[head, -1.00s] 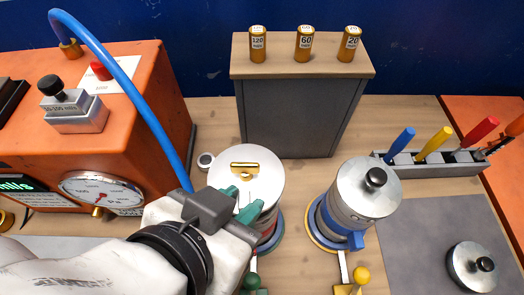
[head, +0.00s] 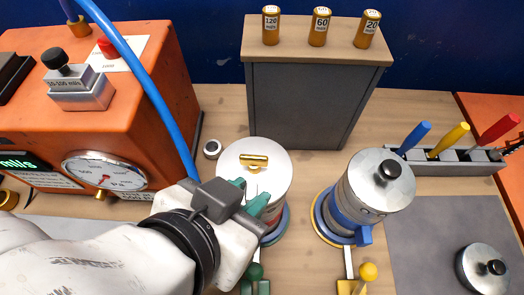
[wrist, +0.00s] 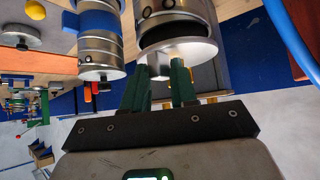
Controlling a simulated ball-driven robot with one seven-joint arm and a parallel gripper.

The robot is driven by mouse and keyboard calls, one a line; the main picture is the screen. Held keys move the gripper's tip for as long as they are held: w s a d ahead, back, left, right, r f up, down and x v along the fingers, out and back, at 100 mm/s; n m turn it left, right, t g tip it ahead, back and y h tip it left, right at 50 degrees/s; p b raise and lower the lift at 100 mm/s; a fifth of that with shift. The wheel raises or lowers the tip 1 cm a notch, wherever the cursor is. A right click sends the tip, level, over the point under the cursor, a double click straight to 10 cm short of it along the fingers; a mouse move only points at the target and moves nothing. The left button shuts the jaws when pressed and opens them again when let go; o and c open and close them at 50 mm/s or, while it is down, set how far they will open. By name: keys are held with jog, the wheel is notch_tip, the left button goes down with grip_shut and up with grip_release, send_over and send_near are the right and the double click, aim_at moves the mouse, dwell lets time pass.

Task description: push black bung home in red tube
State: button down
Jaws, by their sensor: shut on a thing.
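The red-marked tube is the left metal cylinder (head: 280,212), upright with a pale round lid (head: 272,183) and a brass handle (head: 254,161). Its side shows in the wrist view (wrist: 182,20). My gripper (head: 249,193) has its green fingers at the lid's near edge. In the wrist view my gripper (wrist: 160,70) reaches the rim of the pale disc (wrist: 180,52). It is shut on a small pale thing that I cannot identify, mostly hidden between the fingers.
A blue-banded cylinder (head: 350,200) with a black-knobbed lid stands close on the right. A grey cabinet (head: 305,100) stands behind and an orange gauge box (head: 130,110) at left. A loose lid (head: 482,268) lies on the grey mat.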

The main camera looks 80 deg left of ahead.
jog(key=shift+f+b, duration=0.75)
jog(key=shift+f, duration=0.3)
jog(key=c, duration=0.8)
grip_release()
jog(key=shift+s+r, duration=0.1)
jog(key=shift+r, duration=0.05)
jog(key=p+v, duration=0.3)
jog(key=v, duration=0.1)
jog(key=shift+s+d+r, duration=0.15)
jog(key=shift+s+r, duration=0.05)
jog(key=shift+r, duration=0.1)
jog(key=shift+b+v, duration=2.9)
jog(key=shift+b, duration=0.05)
jog(key=shift+d+f, duration=0.1)
jog(key=shift+f, duration=0.05)
